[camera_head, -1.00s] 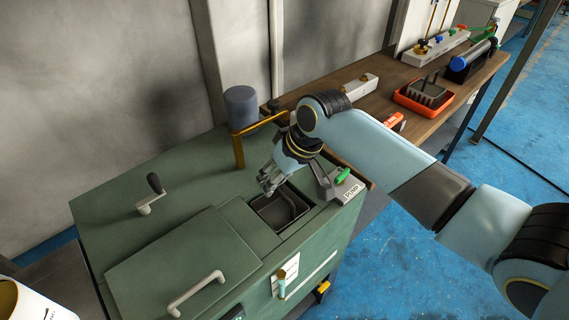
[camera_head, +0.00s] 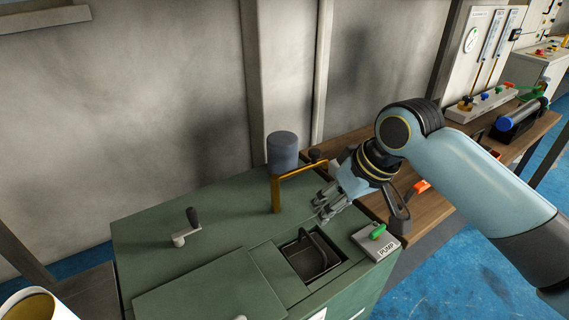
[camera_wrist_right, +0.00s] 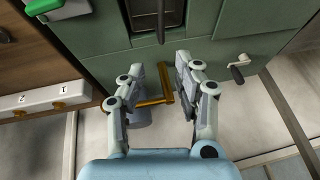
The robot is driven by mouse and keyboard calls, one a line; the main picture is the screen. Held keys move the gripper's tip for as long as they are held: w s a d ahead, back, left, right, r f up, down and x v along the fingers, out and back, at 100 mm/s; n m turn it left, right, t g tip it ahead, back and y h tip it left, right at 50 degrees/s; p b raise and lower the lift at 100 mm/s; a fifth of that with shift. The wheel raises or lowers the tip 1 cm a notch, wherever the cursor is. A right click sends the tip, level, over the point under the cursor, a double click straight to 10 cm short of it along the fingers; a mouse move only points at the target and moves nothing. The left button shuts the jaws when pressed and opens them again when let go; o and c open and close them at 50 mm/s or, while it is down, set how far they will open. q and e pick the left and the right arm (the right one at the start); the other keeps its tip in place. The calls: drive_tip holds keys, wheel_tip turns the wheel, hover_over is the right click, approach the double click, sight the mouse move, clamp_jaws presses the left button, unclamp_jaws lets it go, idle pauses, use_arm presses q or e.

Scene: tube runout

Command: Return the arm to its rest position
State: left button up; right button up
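My right arm comes in from the right in the head view. Its gripper (camera_head: 328,205) is above the green cabinet top, behind and above a square opening with a dark basket (camera_head: 309,258) in it. In the right wrist view the two fingers of the gripper (camera_wrist_right: 158,70) stand apart with nothing between them touching. The opening with the basket (camera_wrist_right: 160,12) shows beyond the fingertips. My left gripper is not in view.
A yellow bracket (camera_head: 275,190) with a grey cylinder (camera_head: 282,150) stands close left of the gripper. A pump block (camera_head: 375,242) with a green lever is right of the opening. A crank (camera_head: 187,228) stands left. A wooden bench (camera_head: 440,196) is behind the arm.

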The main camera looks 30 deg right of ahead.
drive_tip(key=s+a+r+h, duration=0.1)
drive_tip(key=s+r+h, duration=0.2)
drive_tip(key=s, duration=1.4)
wheel_tip(320, 180, down, 34)
drive_tip(key=s+d+f+g+b, duration=0.1)
drive_tip(key=s+d+g+b, duration=0.15)
drive_tip(key=b, duration=0.55)
drive_tip(key=s+f+b, duration=0.5)
drive_tip(key=s+f, duration=1.3)
drive_tip(key=f, duration=0.2)
drive_tip(key=shift+s+d+g, duration=0.25)
drive_tip(key=shift+d+g, duration=0.2)
drive_tip(key=shift+f, duration=0.1)
